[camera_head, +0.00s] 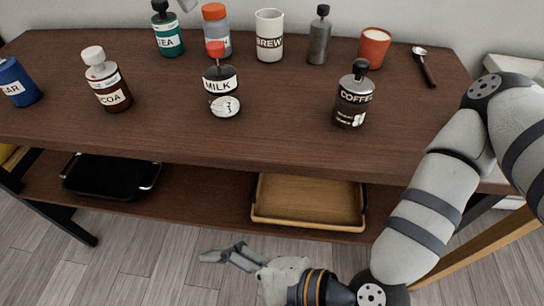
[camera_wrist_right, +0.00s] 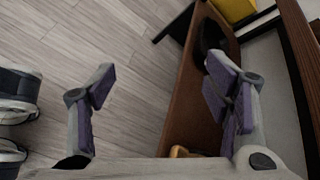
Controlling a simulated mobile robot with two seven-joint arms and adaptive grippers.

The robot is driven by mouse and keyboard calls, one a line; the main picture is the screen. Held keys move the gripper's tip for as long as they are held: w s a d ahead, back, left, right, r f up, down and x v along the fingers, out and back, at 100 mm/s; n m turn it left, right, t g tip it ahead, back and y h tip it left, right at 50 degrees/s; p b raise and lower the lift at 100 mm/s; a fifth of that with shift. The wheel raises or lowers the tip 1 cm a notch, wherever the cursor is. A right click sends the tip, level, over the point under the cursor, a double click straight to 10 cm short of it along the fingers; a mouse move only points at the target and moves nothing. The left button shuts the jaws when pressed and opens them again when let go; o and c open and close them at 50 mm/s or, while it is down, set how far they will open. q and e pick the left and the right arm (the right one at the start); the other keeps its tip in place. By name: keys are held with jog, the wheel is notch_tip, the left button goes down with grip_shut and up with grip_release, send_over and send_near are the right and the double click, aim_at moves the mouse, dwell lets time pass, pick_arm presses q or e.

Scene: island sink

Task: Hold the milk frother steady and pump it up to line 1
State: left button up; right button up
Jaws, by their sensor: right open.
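My right gripper (camera_head: 225,255) is low in front of the table, well below and apart from the frother. In the right wrist view its two fingers (camera_wrist_right: 160,85) are spread with nothing between them. My left gripper is not in view.
Coffee jar (camera_head: 354,100) stands right of the frother, cocoa bottle (camera_head: 108,84) left. Tea bottle (camera_head: 167,32), an orange-capped jar (camera_head: 215,20), Brew mug (camera_head: 269,38), grey bottle (camera_head: 319,40) and red cup (camera_head: 373,50) stand behind. A lower shelf holds a black tray (camera_head: 110,177) and wooden tray (camera_head: 308,203).

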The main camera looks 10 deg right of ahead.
jog(key=w+d+r+m+t, duration=0.1)
jog(key=w+r+m+t, duration=0.1)
jog(key=w+r+m, duration=0.1)
jog(key=w+d+r+m+t, duration=0.1)
jog(key=w+r+m+t, duration=0.1)
jog(key=w+r, duration=0.3)
jog(key=w+d+r+m+t+y, duration=0.1)
jog(key=w+r+m+t, duration=0.2)
jog(key=w+r, duration=0.2)
jog(key=shift+r+m, duration=0.2)
jog(key=shift+m, duration=0.1)
jog(key=m+t+h, duration=0.3)
jog(key=m, duration=0.3)
send_near(231, 89)
jog(key=shift+w+a+f, duration=0.2)
jog(key=shift+a, duration=0.25)
jog(key=shift+w+d+r+m+t, duration=0.1)
jog(key=shift+w+m+t, duration=0.25)
jog(key=shift+m, duration=0.15)
jog(key=x, duration=1.1)
jog(key=shift+w+a, duration=0.2)
jog(key=shift+a, duration=0.05)
jog(key=shift+c, duration=0.2)
jog(key=c, duration=1.3)
